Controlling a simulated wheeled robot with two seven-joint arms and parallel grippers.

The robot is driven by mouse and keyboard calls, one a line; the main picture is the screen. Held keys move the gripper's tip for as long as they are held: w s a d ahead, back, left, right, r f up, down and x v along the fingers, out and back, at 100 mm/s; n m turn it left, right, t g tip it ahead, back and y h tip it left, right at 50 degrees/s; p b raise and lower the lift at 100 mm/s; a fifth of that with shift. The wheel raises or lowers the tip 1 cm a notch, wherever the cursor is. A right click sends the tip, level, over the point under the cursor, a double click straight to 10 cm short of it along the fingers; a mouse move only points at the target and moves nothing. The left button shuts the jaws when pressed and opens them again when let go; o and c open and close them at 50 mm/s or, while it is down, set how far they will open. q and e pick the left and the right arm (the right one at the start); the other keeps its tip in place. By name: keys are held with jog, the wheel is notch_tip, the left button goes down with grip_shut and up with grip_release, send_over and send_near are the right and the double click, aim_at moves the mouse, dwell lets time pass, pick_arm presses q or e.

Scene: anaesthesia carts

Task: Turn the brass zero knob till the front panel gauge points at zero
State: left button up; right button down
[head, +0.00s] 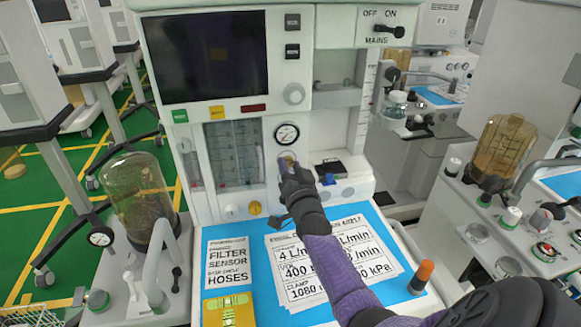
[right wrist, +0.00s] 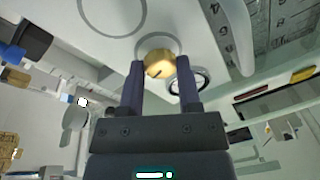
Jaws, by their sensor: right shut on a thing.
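The brass zero knob (right wrist: 160,65) sits on the front panel, between the two fingertips of my right gripper (right wrist: 160,78) in the right wrist view. The right gripper is shut on the knob. In the head view the right gripper (head: 288,168) reaches up to the panel and mostly hides the knob (head: 288,156). The front panel gauge (head: 287,134) is a round white dial with a dark rim just above the gripper. Its needle is too small to read surely. The gauge shows partly behind a finger in the right wrist view (right wrist: 190,84). My left gripper is out of view.
A blue mat (head: 259,311) with printed cards lies on the worktop below. A yellow knob (head: 255,208) is low on the panel. Flow tubes (head: 234,153) stand left of the gauge. A bellows dome (head: 138,192) is at left. An orange-capped item (head: 422,277) stands near my right arm.

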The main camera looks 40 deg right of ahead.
jog(key=shift+m, duration=0.3)
jog(key=shift+c, duration=1.5)
grip_release()
jog(key=p+v, duration=0.2)
jog(key=v, duration=0.8)
jog(key=shift+p, duration=0.35)
